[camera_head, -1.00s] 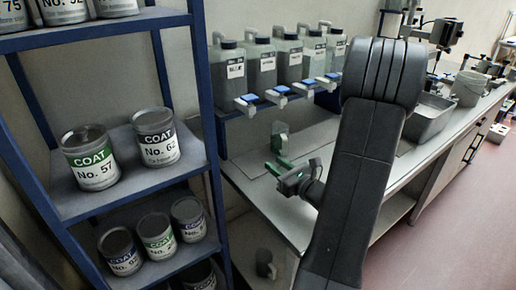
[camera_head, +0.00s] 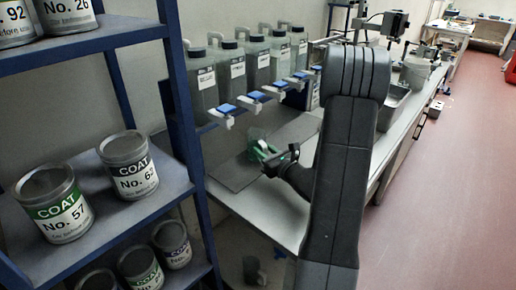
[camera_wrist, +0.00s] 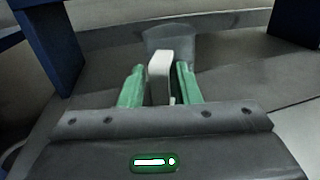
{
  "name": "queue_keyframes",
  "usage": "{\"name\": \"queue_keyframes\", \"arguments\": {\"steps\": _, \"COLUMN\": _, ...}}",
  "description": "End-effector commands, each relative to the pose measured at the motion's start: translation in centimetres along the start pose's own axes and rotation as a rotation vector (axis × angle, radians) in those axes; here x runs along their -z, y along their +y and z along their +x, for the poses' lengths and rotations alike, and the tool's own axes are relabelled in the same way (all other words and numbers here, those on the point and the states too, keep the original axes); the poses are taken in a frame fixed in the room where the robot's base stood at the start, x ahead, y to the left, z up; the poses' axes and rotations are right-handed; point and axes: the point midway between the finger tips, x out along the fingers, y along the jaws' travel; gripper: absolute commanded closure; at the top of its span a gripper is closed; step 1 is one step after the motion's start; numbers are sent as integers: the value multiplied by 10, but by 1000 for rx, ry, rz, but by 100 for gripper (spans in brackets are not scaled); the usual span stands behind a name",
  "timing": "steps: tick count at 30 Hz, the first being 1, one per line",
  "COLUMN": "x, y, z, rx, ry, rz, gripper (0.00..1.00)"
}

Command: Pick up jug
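The jug (camera_head: 257,134) is a small grey vessel standing on the bench, partly hidden by my gripper in the head view. In the wrist view, the grey jug body (camera_wrist: 170,42) is just ahead of the fingertips, and its pale upright handle (camera_wrist: 160,72) faces me. My gripper (camera_head: 264,151) has green fingers and reaches toward the jug at bench height. In the wrist view, my gripper (camera_wrist: 159,70) is open, with the handle between the fingers. A gap shows on the handle's left side; the right finger is closer to it. Contact cannot be told.
A row of jerrycans (camera_head: 230,72) with taps stands behind the bench (camera_head: 225,180). A blue shelf rack (camera_head: 110,218) with labelled paint cans (camera_head: 128,165) is at left. A metal basin (camera_head: 393,105) is farther right. A dark vessel (camera_head: 252,268) is below the bench. Red floor lies open at right.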

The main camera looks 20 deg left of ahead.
Motion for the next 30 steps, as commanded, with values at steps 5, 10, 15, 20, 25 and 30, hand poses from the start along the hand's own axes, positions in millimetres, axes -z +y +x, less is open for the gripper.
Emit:
{"name": "queue_keyframes", "arguments": {"steps": 5, "x": 0, "y": 0, "z": 0, "rx": 0, "ry": 0, "rz": 0, "gripper": 76}}
{"name": "queue_keyframes", "arguments": {"steps": 10, "x": 0, "y": 0, "z": 0, "rx": 0, "ry": 0, "rz": 0, "gripper": 100}}
{"name": "queue_keyframes", "arguments": {"steps": 15, "x": 0, "y": 0, "z": 0, "rx": 0, "ry": -2, "rz": -1, "gripper": 100}}
{"name": "queue_keyframes", "arguments": {"steps": 20, "x": -1, "y": 0, "z": 0, "rx": 0, "ry": -1, "rz": -1, "gripper": 100}}
{"name": "queue_keyframes", "arguments": {"steps": 25, "x": -4, "y": 0, "z": 0, "rx": 0, "ry": -2, "rz": -1, "gripper": 100}}
{"name": "queue_keyframes", "arguments": {"steps": 30, "x": -11, "y": 0, "z": 0, "rx": -1, "ry": -2, "rz": -1, "gripper": 100}}
